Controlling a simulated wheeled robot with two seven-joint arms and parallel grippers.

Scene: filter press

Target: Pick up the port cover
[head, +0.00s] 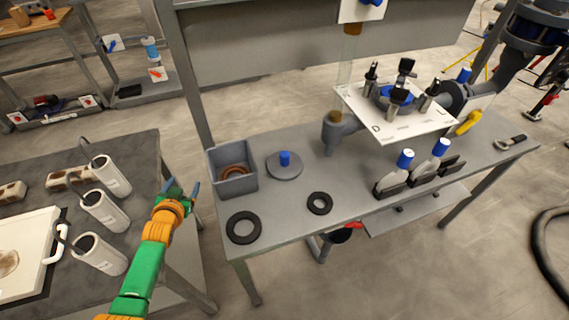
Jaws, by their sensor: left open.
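The port cover (285,170) looks to be the grey round disc with a blue knob on top, lying flat on the grey workbench (300,228). It sits just right of a grey bin. My left gripper (180,188) is open and empty. It is left of the workbench, over the gap between it and the dark table, well apart from the cover. My right gripper is not in view.
The grey bin (232,183) holds brown rings. Black rings (243,227) (320,203) lie near the front edge. White canisters (105,212) stand on the dark table at left.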

